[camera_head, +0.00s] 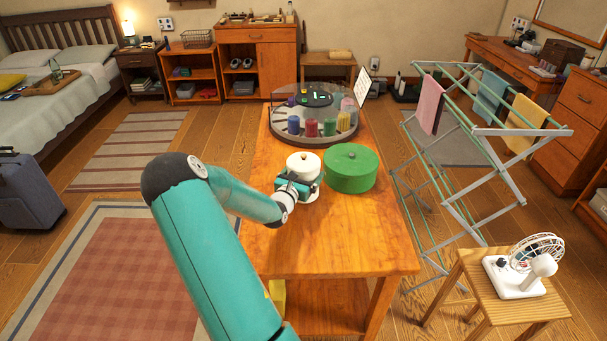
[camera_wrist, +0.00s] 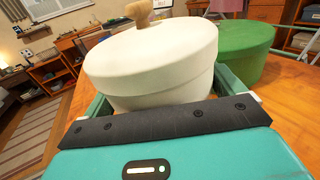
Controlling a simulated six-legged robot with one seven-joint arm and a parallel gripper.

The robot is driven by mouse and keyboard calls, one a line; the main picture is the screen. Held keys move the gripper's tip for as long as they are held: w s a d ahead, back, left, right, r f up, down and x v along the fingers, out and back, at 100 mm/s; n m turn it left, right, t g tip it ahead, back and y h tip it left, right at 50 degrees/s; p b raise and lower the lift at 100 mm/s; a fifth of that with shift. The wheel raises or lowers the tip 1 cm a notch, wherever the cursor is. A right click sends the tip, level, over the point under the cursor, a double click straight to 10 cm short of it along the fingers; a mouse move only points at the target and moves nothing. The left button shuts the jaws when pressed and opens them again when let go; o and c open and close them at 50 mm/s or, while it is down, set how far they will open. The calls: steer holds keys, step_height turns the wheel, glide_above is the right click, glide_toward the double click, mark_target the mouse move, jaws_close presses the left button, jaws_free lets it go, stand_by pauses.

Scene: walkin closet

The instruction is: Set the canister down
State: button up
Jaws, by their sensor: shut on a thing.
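The white canister (camera_head: 303,163) has a round lid with a small wooden knob. It is at my gripper (camera_head: 297,187), over the wooden table (camera_head: 290,245). In the wrist view the canister (camera_wrist: 150,65) fills the space between the two teal fingers, and my gripper (camera_wrist: 165,105) is shut on it. The canister looks slightly tilted in that view. Its underside is hidden by the gripper, so I cannot tell whether it touches the tabletop. A green round lidded box (camera_head: 350,170) stands just right of it and also shows in the wrist view (camera_wrist: 240,45).
A round clear-walled carousel (camera_head: 315,125) with several coloured spools stands at the table's far end. The tabletop's near half is clear. A drying rack (camera_head: 465,150) with cloths stands to the right, and a stool with a white fan (camera_head: 525,265) is at the lower right.

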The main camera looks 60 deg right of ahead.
steer(key=o, duration=0.8)
steer(key=shift+f, duration=0.15)
steer(key=shift+c, duration=0.2)
steer(key=shift+r, duration=0.2)
steer(key=a, duration=1.2)
steer(key=shift+s, duration=0.15)
steer(key=shift+a, duration=0.1)
